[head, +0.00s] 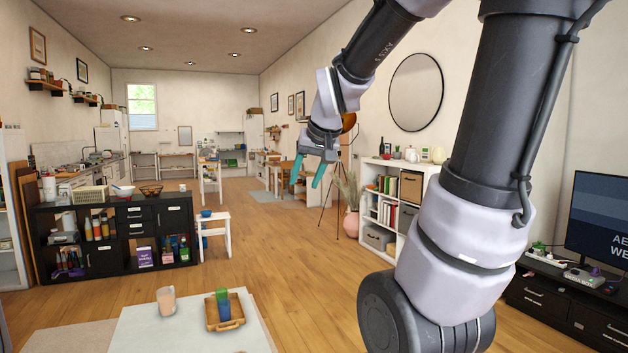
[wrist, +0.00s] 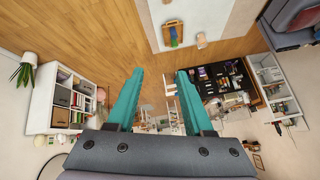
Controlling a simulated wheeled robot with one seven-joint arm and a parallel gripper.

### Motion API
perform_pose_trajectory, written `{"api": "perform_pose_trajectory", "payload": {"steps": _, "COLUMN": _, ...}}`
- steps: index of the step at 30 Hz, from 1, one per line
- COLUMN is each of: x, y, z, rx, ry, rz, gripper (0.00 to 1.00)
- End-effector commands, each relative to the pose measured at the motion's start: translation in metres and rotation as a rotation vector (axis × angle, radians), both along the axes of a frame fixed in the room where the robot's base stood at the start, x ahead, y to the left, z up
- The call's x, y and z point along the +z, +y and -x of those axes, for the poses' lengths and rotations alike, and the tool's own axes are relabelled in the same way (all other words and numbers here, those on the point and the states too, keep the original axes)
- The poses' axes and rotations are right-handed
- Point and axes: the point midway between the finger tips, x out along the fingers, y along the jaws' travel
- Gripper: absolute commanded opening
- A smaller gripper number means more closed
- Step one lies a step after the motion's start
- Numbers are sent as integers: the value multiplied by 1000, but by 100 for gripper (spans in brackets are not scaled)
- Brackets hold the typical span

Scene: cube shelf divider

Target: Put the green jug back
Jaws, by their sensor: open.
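My gripper (head: 307,176) is open and empty, held high in the air in the middle of the room. Its two teal fingers stand apart in the wrist view (wrist: 160,75), with nothing between them. A small green vessel (head: 222,293) stands in a wooden tray (head: 238,323) on the pale table in front; it is too small to tell whether it is a jug. A blue cup (head: 224,310) stands just in front of it. In the wrist view the tray (wrist: 168,25) shows at the top, far from my fingers.
A pinkish cup (head: 166,300) stands on the pale table (head: 150,335), left of the tray. A black cube shelf (head: 110,266) is at left, beside a white stool (head: 214,222). A white cube shelf (head: 399,164) is at right. Wooden floor (head: 290,270) lies open between them.

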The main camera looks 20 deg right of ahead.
Motion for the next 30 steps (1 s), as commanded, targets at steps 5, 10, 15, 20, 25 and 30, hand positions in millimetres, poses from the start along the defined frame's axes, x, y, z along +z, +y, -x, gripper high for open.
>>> {"api": "perform_pose_trajectory", "payload": {"steps": 5, "x": 15, "y": 22, "z": 81, "rx": -9, "ry": 25, "rz": -102, "gripper": 52}}
{"api": "perform_pose_trajectory", "payload": {"steps": 10, "x": 15, "y": 33, "z": 121, "rx": -7, "ry": 48, "rz": -160, "gripper": 52}}
{"api": "perform_pose_trajectory", "payload": {"steps": 15, "x": 14, "y": 36, "z": 131, "rx": -6, "ry": 57, "rz": -175, "gripper": 52}}
{"api": "perform_pose_trajectory", "payload": {"steps": 20, "x": 14, "y": 36, "z": 130, "rx": -7, "ry": 58, "rz": -175, "gripper": 52}}
{"api": "perform_pose_trajectory", "payload": {"steps": 25, "x": 14, "y": 36, "z": 130, "rx": -7, "ry": 57, "rz": -174, "gripper": 52}}
{"api": "perform_pose_trajectory", "payload": {"steps": 30, "x": 15, "y": 36, "z": 130, "rx": -7, "ry": 57, "rz": -174, "gripper": 52}}
